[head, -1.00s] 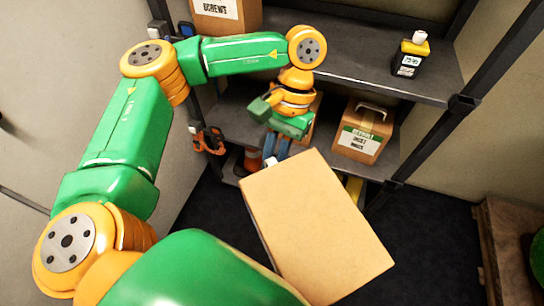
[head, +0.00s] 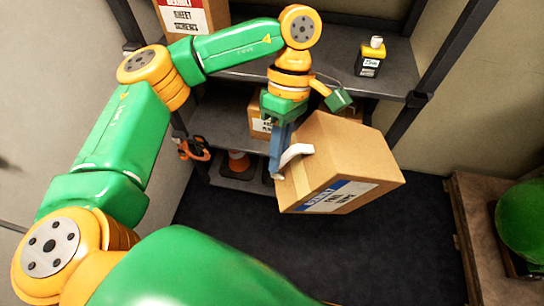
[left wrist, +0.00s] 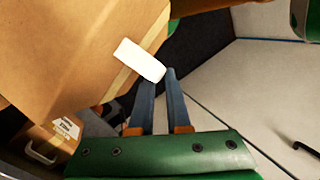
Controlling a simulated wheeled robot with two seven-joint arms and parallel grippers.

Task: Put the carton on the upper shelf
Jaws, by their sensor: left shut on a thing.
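The carton (head: 350,160) is a brown box with a blue and white label and a white handle (head: 293,157). It hangs tilted in front of the shelf rack, above the dark floor. My left gripper (head: 276,172) is shut on the handle at the carton's left side. In the left wrist view, the carton (left wrist: 75,45) fills the upper left, with the handle (left wrist: 140,60) at my fingertips (left wrist: 161,76). The upper shelf (head: 325,68) is a dark grey board behind and above the carton. My right gripper is not in view.
On the upper shelf stand a black and yellow bottle (head: 370,59) at right and a labelled box (head: 190,14) at left. Bare shelf lies between them. The lower shelf (head: 215,112) holds another box (head: 258,120), partly hidden. A rack post (head: 420,85) stands at right.

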